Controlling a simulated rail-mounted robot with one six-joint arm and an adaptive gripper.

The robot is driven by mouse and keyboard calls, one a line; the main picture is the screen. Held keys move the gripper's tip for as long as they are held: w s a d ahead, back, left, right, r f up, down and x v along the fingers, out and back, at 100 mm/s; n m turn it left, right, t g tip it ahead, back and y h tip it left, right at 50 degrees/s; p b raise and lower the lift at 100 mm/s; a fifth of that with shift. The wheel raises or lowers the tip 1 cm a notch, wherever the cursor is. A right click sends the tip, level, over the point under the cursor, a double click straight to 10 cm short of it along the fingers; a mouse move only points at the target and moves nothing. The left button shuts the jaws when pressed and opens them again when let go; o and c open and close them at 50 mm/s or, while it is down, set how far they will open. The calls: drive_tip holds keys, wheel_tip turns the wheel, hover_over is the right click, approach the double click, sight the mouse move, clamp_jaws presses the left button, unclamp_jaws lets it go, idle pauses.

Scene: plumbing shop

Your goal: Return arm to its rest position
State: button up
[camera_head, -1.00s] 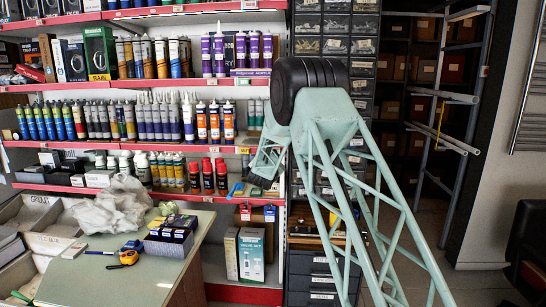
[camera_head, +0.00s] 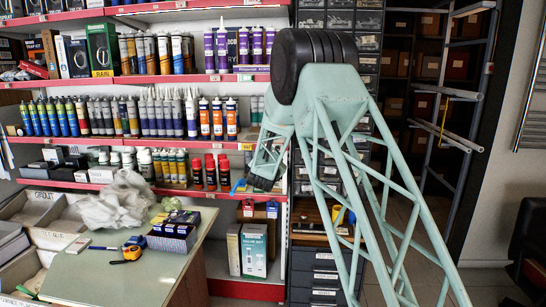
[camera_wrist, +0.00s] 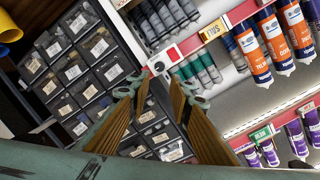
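My arm, a pale green lattice with a black rounded joint (camera_head: 312,62), stands raised in front of the shelves in the head view. Its forearm (camera_head: 272,148) folds down and away behind the upper link, ending in a dark part near the lower shelf; my gripper's fingers cannot be made out there. In the wrist view my gripper (camera_wrist: 160,90) shows two fingers with brown ribbed inner faces. They stand apart with nothing between them, so it is open and empty. Beyond it are a drawer cabinet and shelf edges.
Shelves hold tubes and bottles (camera_head: 210,120). A dark drawer cabinet (camera_head: 340,20) stands behind my arm. A counter (camera_head: 130,275) at left bears a crumpled white bag (camera_head: 115,200), a tape measure (camera_head: 128,254) and a small box (camera_head: 172,238). A pipe rack (camera_head: 447,90) stands right.

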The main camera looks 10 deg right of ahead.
drive_tip(key=shift+s+r, duration=0.1)
drive_tip(key=shift+r, duration=0.05)
drive_tip(key=s+a+r+n+g+y, duration=0.15)
drive_tip(key=s+r, duration=0.35)
drive_tip(key=s, duration=0.6)
drive_tip(key=s+r+n+g+y, duration=0.25)
drive_tip(key=s+r, duration=0.25)
drive_tip(key=s, duration=0.6)
drive_tip(key=s+a+r+n+g+y, duration=0.15)
drive_tip(key=s+r, duration=0.35)
drive_tip(key=s, duration=0.6)
drive_tip(key=s+d+f+n+g, duration=0.2)
drive_tip(key=s, duration=1.6)
drive_tip(key=s+d+f+n+g+h, duration=0.1)
drive_tip(key=s+d+f+g, duration=0.1)
drive_tip(key=s, duration=1.6)
drive_tip(key=s+d+f+n+g, duration=0.2)
drive_tip(key=s+f, duration=0.2)
drive_tip(key=s, duration=1.5)
drive_tip(key=shift+n+p, duration=0.35)
